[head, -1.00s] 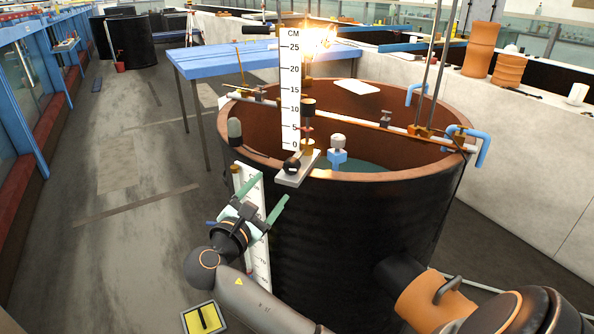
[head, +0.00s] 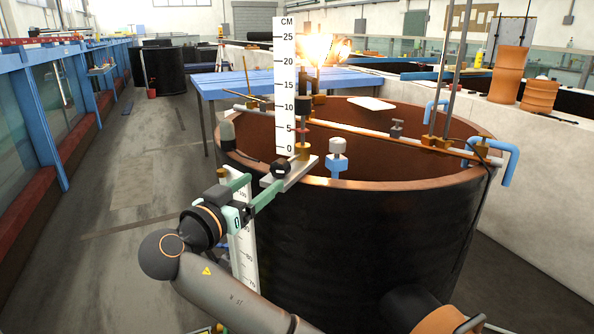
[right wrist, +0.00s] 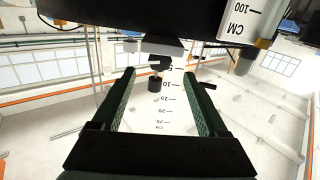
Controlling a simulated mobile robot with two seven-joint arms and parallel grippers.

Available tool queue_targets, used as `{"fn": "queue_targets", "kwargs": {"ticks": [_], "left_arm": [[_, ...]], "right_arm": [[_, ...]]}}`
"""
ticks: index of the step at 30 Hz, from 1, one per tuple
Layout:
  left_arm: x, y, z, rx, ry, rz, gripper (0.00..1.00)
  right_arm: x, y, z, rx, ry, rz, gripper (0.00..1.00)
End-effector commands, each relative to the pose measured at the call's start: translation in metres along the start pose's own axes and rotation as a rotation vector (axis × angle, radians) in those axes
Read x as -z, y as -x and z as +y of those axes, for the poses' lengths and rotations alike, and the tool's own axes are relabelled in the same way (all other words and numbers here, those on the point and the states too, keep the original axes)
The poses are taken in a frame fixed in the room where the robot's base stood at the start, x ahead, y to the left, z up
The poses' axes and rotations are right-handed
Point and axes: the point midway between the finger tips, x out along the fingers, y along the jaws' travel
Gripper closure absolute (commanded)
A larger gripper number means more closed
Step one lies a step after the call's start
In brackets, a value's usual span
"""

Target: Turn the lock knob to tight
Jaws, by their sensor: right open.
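A small black knob (head: 281,168), which looks like the lock knob, sits on a grey bracket (head: 296,176) at the tank's rim, at the foot of the upright white CM scale (head: 285,95). My right gripper (head: 262,184) is open and empty, just in front of and below the knob, its green fingers pointing at the bracket. In the right wrist view its fingers (right wrist: 158,95) are spread. The grey bracket (right wrist: 160,47), a dark post piece (right wrist: 155,84) and the inverted scale (right wrist: 170,105) show between and beyond them. I cannot tell whether a finger touches the bracket. My left gripper is not in view.
The black tank (head: 370,235) with a copper-coloured rim fills the middle. A second white scale (head: 242,250) stands upright against its near side, beside my gripper. A blue-and-white fitting (head: 338,160) sits right of the bracket.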

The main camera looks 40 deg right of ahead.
Motion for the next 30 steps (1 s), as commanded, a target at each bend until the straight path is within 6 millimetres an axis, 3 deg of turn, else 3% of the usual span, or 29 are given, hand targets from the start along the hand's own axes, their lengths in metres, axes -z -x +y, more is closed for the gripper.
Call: {"fn": "queue_targets", "kwargs": {"ticks": [8, 21, 30], "left_arm": [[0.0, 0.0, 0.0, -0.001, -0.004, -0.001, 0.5], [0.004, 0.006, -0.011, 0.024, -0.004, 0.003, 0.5], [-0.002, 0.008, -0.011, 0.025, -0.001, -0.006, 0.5]], "right_arm": [[0.002, -0.014, 0.0, -0.003, -0.084, 0.002, 0.23], [0.002, -0.099, 0.001, -0.005, -0.079, 0.002, 0.23], [0.001, -0.124, 0.0, -0.002, -0.081, 0.001, 0.23]]}}
